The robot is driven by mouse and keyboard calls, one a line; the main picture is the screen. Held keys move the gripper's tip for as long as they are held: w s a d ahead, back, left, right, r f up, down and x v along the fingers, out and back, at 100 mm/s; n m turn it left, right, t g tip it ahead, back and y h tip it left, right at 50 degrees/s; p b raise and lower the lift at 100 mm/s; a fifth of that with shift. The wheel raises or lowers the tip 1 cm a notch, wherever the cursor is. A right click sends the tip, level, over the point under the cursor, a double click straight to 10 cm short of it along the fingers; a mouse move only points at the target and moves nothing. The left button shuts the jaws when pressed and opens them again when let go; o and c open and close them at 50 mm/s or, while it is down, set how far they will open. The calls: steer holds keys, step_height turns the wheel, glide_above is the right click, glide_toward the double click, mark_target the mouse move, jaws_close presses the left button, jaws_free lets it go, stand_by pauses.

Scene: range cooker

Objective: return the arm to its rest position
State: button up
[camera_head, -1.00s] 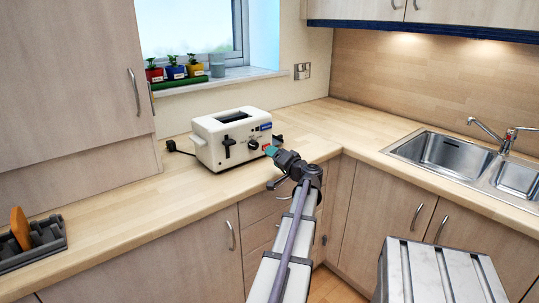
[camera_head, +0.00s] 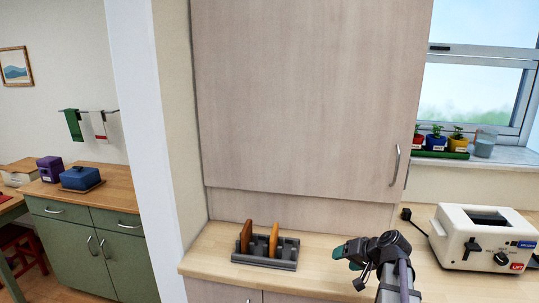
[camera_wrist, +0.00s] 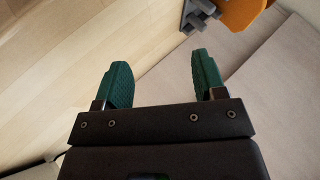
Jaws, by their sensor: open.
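My gripper (camera_head: 347,256) is in front of the counter in the head view, between the toast rack and the toaster, with its fingers towards the left. In the wrist view its two green fingers (camera_wrist: 161,82) stand apart with nothing between them. The gripper is clear of the rack and the toaster.
A grey rack (camera_head: 262,262) holds two brown slices on the wooden counter (camera_head: 215,248). It also shows at the top of the wrist view (camera_wrist: 201,17). A white toaster (camera_head: 482,238) stands at the right. A tall cupboard (camera_head: 310,95) is behind the rack.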

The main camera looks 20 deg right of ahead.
steer(key=s+a+r+n+g+h+p, duration=0.1)
steer(key=s+a+r+n+g+p, duration=0.1)
steer(key=a, duration=0.7)
steer(key=s+a+r+n+g+h+p, duration=0.1)
steer(key=s+a+r+n+g+p, duration=0.1)
steer(key=a, duration=0.8)
steer(key=s+a+r+n+g+h+p, duration=0.1)
steer(key=s+a+r+g+p, duration=0.3)
steer(key=a, duration=0.6)
steer(key=s+n+p, duration=0.1)
steer(key=p, duration=0.1)
steer(key=shift+h+p, duration=0.4)
